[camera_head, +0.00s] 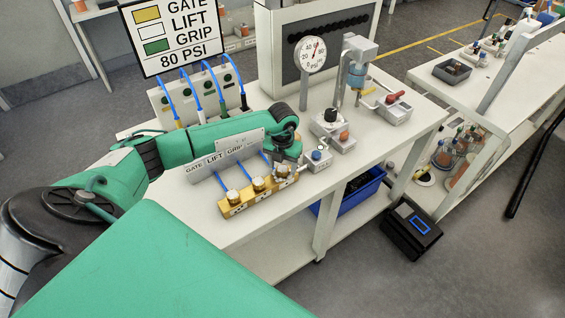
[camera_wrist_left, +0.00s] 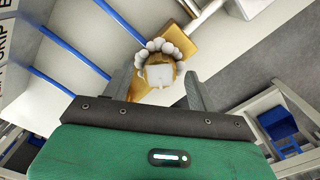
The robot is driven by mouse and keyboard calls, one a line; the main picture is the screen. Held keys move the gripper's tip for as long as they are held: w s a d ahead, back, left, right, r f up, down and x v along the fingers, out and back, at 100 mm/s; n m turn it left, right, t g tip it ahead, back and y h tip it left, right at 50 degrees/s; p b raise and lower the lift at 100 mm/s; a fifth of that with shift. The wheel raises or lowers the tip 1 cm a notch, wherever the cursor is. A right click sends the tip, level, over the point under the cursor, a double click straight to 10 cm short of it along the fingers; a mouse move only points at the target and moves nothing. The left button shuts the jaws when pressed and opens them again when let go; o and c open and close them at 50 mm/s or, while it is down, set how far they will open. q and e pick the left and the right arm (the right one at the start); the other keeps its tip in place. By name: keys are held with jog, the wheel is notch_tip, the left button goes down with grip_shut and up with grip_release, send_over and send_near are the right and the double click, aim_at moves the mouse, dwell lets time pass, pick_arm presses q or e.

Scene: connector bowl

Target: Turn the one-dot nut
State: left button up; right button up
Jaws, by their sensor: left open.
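A brass block (camera_head: 234,212) with several nuts in a row lies on the white table, below a plate (camera_head: 212,163) lettered GATE, LIFT, GRIP. The left nut (camera_head: 235,198) and middle nut (camera_head: 258,184) stand clear. Blue hoses run to them. My left gripper (camera_head: 284,166) is over the right end of the block and partly hides the nut there. In the left wrist view my open left gripper (camera_wrist_left: 158,76) has one finger on each side of a scalloped nut (camera_wrist_left: 160,50) with a pale, square-looking top. I cannot make out dots on the nuts.
A small box with a blue knob (camera_head: 317,156) stands close right of my left gripper. Behind are a gauge (camera_head: 312,54), a valve unit (camera_head: 393,107) and a sign (camera_head: 173,36) reading 80 PSI. The table's front edge is close to the block.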

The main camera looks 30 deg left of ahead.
pick_arm(q)
jog(key=shift+f, duration=0.25)
jog(key=c, duration=1)
